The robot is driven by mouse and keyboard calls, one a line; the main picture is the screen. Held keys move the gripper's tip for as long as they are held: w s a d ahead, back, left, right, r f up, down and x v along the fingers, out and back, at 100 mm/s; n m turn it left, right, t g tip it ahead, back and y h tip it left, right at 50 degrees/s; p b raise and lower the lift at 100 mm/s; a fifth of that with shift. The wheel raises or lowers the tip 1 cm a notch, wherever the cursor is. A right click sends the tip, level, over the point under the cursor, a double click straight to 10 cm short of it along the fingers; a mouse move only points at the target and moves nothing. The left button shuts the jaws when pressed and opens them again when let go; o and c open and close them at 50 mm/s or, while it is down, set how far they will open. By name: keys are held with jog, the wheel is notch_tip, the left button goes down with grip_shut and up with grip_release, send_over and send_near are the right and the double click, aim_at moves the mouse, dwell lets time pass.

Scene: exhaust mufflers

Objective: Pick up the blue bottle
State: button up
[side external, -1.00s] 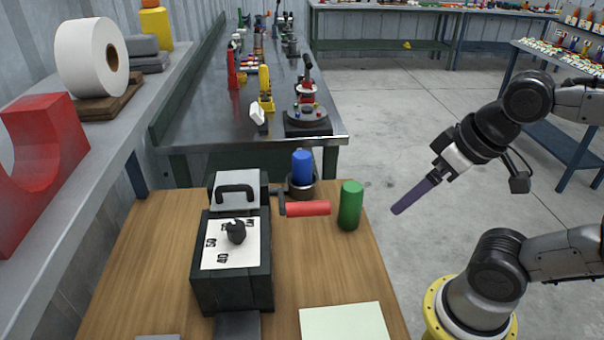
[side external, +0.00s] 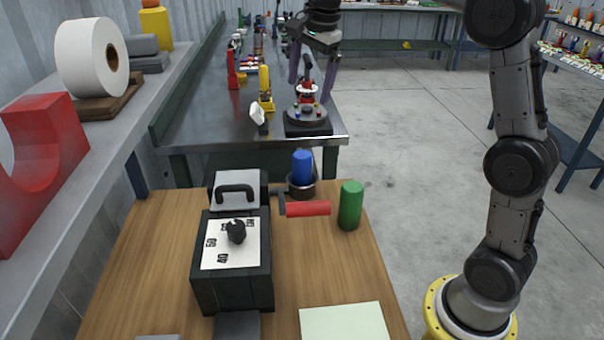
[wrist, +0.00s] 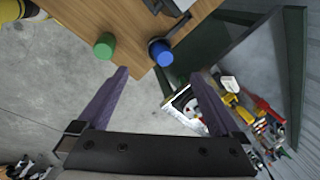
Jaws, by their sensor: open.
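The blue bottle (side external: 302,166) stands upright in a dark round holder (side external: 301,188) at the far right part of the wooden table. In the wrist view the blue bottle (wrist: 162,54) shows from above, beyond the fingertips and roughly between their lines. My gripper (side external: 313,90) is open and empty, high above and behind the bottle in the side view. Its two purple fingers are spread wide in the wrist view (wrist: 160,74).
A green cylinder (side external: 350,205) stands right of the bottle, with a red-handled tool (side external: 306,208) close in front of it. A black box (side external: 231,262) with a handled lid is to the left. A metal bench (side external: 215,120) with small items lies behind.

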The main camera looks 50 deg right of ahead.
jog(key=w+d+f+m+g, duration=0.1)
jog(key=w+d+f, duration=0.2)
jog(key=w+f, duration=0.25)
jog(key=g, duration=0.1)
send_over(303, 154)
jog(key=a, duration=0.1)
notch_tip(303, 154, down, 6)
jog(key=shift+m+g, duration=0.3)
jog(key=shift+m, duration=0.1)
jog(key=f, duration=1)
jog(key=shift+d+f, duration=0.25)
jog(key=shift+d, duration=0.15)
jog(key=shift+f, duration=3.05)
